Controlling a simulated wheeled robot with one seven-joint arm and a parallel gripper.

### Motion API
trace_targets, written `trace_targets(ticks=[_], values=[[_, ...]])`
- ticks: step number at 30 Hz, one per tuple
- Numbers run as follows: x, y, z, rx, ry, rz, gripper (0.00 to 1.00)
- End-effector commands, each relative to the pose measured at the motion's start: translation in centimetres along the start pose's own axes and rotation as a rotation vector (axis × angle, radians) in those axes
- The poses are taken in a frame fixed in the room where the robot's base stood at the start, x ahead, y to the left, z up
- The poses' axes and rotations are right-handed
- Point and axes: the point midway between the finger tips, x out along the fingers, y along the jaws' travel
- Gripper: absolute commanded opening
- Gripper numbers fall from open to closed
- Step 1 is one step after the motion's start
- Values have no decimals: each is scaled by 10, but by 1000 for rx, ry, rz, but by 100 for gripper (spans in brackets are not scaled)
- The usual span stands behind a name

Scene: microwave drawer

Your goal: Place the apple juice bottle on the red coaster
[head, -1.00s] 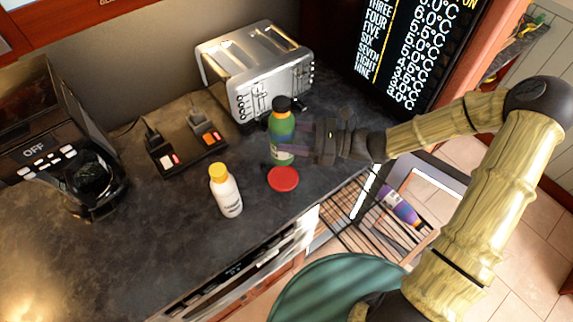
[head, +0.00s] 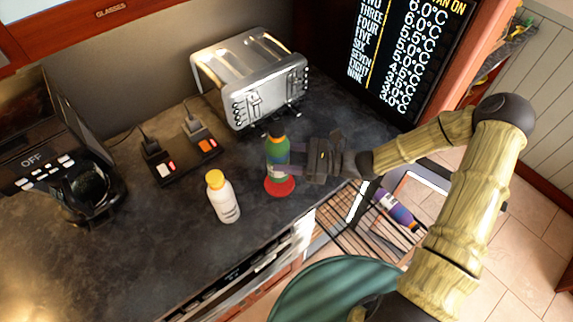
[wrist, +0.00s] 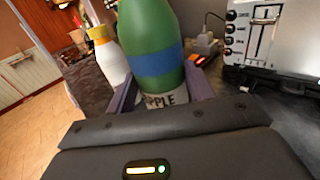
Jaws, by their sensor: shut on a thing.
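The green apple juice bottle (head: 277,158) with a dark cap is upright at the red coaster (head: 280,188). Its lower end overlaps the coaster in the head view; I cannot tell whether it touches it. My gripper (head: 287,171) comes from the right and is shut on the bottle's lower part. In the wrist view the bottle (wrist: 152,35) stands between my fingers (wrist: 160,95), with a blue band and part of the word "APPLE" showing. The coaster is hidden there.
A white bottle with a yellow cap (head: 223,198) stands left of the coaster. A power strip (head: 180,158), a toaster (head: 262,95) and a coffee maker (head: 85,190) are on the counter. An open rack (head: 350,225) holding a purple item (head: 396,209) lies below right.

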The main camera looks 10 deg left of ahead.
Motion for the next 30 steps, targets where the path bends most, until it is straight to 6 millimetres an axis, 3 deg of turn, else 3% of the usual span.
trace_targets(ticks=[7,15,26,27,30], values=[[0,0,-5,2,-3,1,16],[0,0,-37,1,-3,1,16],[0,0,-42,-1,-2,1,16],[0,0,-43,0,0,0,58],[0,0,-43,0,0,0,74]])
